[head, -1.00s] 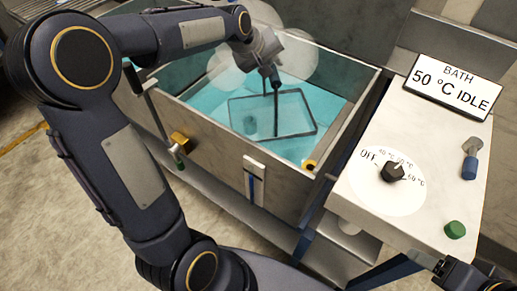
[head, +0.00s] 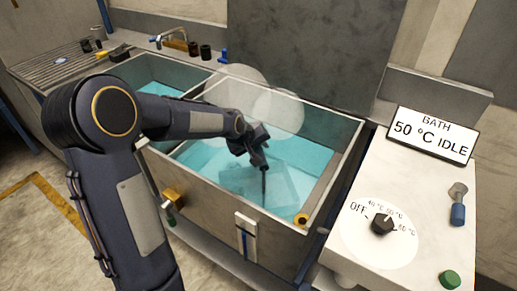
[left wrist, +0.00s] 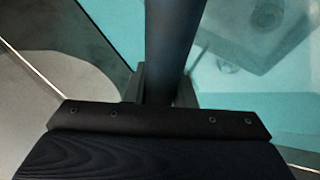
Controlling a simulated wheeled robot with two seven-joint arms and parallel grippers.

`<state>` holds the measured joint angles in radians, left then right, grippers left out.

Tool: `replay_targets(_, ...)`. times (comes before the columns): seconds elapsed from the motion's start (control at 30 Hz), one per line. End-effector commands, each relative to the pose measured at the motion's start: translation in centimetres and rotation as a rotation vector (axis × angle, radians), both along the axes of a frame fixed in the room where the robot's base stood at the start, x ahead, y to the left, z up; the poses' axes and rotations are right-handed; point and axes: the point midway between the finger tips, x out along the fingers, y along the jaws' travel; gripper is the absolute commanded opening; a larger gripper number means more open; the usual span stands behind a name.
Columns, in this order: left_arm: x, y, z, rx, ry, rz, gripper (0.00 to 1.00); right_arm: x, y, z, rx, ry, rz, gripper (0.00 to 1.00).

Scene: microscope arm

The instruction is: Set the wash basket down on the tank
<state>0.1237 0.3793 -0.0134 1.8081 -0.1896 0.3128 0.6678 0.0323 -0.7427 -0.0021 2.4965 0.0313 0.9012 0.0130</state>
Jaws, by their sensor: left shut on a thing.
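The tank (head: 205,190) is an open pale box with turquoise liquid, seen in the head view. The wash basket (head: 285,182) shows faintly as a pale square shape inside the tank's walls, seemingly in the liquid; whether it rests on the bottom I cannot tell. Its dark upright handle (head: 264,184) rises from it. My left gripper (head: 259,156) is above the liquid inside the tank, shut on the handle. In the left wrist view the dark handle (left wrist: 173,45) stands between the two fingers (left wrist: 160,88). My right gripper is not in view.
To the right is a counter with a dial (head: 382,224), a sign (head: 433,136) reading "BATH 50 °C IDLE", a blue-handled switch (head: 457,207) and a green button (head: 449,280).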

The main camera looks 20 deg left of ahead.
Motion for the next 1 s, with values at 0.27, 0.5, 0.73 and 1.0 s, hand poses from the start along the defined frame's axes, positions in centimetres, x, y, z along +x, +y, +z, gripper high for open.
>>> replay_targets(0.27,0.10,-0.02,-0.54,0.000,-0.006,0.000,0.00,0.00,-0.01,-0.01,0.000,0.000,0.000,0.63)
replay_targets(0.5,-0.01,0.00,-0.98,0.000,-0.002,-0.001,0.28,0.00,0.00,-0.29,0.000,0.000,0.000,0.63)
replay_targets(0.73,-0.01,0.00,-0.98,-0.001,-0.001,0.000,0.45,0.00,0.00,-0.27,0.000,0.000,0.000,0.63)
replay_targets(1.0,-0.14,0.05,-0.38,0.000,-0.002,0.001,0.45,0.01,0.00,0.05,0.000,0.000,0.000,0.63)
